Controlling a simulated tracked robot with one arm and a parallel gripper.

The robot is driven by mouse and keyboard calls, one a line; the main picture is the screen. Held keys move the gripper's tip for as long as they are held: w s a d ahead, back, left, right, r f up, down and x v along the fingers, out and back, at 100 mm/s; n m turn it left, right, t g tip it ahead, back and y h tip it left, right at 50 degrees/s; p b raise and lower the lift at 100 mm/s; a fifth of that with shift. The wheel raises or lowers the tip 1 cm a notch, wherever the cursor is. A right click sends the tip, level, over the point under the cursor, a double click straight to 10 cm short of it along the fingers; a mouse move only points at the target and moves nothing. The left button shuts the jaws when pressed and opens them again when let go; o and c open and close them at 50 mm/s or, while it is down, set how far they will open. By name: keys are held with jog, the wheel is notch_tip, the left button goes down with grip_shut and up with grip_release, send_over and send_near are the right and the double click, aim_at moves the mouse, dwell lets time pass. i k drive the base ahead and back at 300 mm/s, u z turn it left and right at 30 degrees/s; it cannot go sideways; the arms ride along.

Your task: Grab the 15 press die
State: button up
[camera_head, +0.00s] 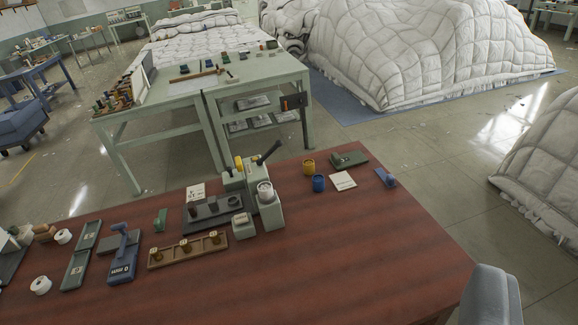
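A wooden rack (188,249) lies on the red-brown table (330,265), holding three brass-coloured dies. These are the left die (158,254), middle die (186,245) and right die (215,237). Their markings are too small to read, so I cannot tell which one is 15. A pale green press (268,211) with a dark lever stands just right of the rack. A dark tray (207,213) with small round parts lies behind the rack. I do not see my gripper's fingers anywhere in the view.
A blue stamp-like tool (122,262), green trays (75,270) and white rolls (40,285) lie left. Yellow (308,167) and blue cups (318,183) stand right of the press. The table's front right is clear. A grey rounded shape (490,298) fills the lower right corner.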

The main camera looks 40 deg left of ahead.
aim_at(214, 236)
jog(key=u, duration=0.5)
jog(key=i, duration=0.95)
jog(key=u, duration=0.45)
jog(key=k, duration=0.8)
jog(key=u, duration=0.2)
jog(key=i, duration=0.8)
jog(key=z, duration=0.1)
